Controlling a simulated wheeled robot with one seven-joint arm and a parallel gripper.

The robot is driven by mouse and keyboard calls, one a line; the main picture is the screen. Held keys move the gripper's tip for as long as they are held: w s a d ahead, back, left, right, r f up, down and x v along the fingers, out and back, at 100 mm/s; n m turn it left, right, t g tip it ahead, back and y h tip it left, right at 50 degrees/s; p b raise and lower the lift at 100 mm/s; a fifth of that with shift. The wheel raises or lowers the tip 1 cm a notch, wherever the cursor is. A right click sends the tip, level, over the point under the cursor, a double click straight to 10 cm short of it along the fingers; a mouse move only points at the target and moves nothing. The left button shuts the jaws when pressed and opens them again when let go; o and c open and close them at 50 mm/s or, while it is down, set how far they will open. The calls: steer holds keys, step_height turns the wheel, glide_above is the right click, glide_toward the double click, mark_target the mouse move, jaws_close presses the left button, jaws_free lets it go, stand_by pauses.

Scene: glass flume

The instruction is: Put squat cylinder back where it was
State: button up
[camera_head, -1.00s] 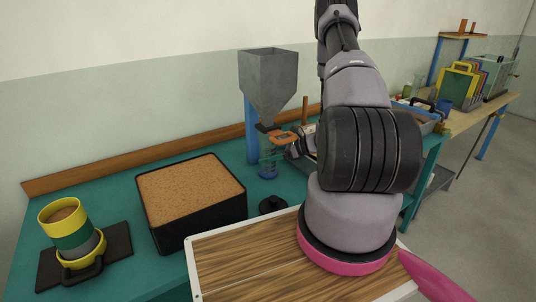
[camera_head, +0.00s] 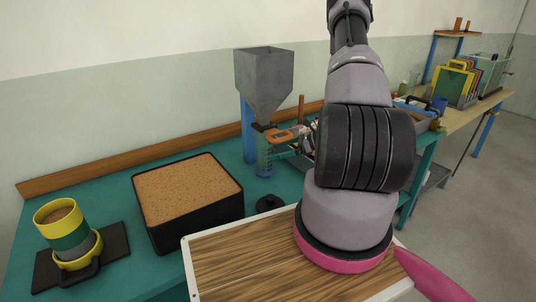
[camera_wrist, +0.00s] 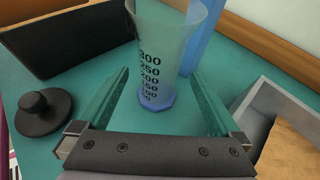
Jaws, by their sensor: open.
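The squat cylinder, a clear graduated cylinder with a blue base, stands upright on the teal bench in the wrist view (camera_wrist: 158,70). In the head view it stands (camera_head: 264,160) below the grey hopper, partly hidden. My gripper (camera_wrist: 158,102) is open, its two teal fingers spread either side of the cylinder's lower part, with visible gaps to it. In the head view my gripper (camera_head: 287,151) is small and partly hidden behind my arm, just right of the cylinder.
The grey hopper (camera_head: 264,78) hangs above on a blue post (camera_head: 247,130). A black knobbed disc (camera_wrist: 43,112) and a black box of brown grains (camera_head: 190,190) lie to the left. A grey tray (camera_wrist: 285,115) is close on the right. A yellow-green mould (camera_head: 67,235) stands far left.

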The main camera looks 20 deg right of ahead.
steer(key=v, duration=0.6)
steer(key=shift+s, duration=0.1)
stand_by(0.3)
